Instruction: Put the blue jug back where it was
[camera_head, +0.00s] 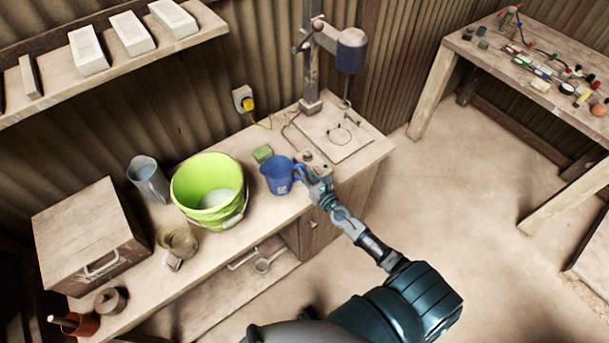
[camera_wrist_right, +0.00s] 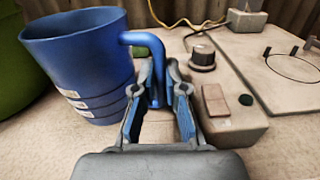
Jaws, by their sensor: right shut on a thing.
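The blue jug (camera_head: 277,174) is upright at the workbench, just right of the green bucket. It also shows in the right wrist view (camera_wrist_right: 85,62), with its handle toward my gripper. My right gripper (camera_head: 312,181) is at the handle, on the jug's right side. In the right wrist view my right gripper (camera_wrist_right: 158,105) has its fingers on either side of the handle's lower part and is shut on it. I cannot tell whether the jug's base touches the bench top. My left gripper is not in view.
The lime green bucket (camera_head: 187,185) stands close left of the jug, with a green sponge (camera_head: 262,153) behind. A mixer stand (camera_head: 311,104) and a control box with a knob (camera_wrist_right: 229,110) are to the right. A grey jug (camera_head: 148,180) and wooden box (camera_head: 84,240) stand further left.

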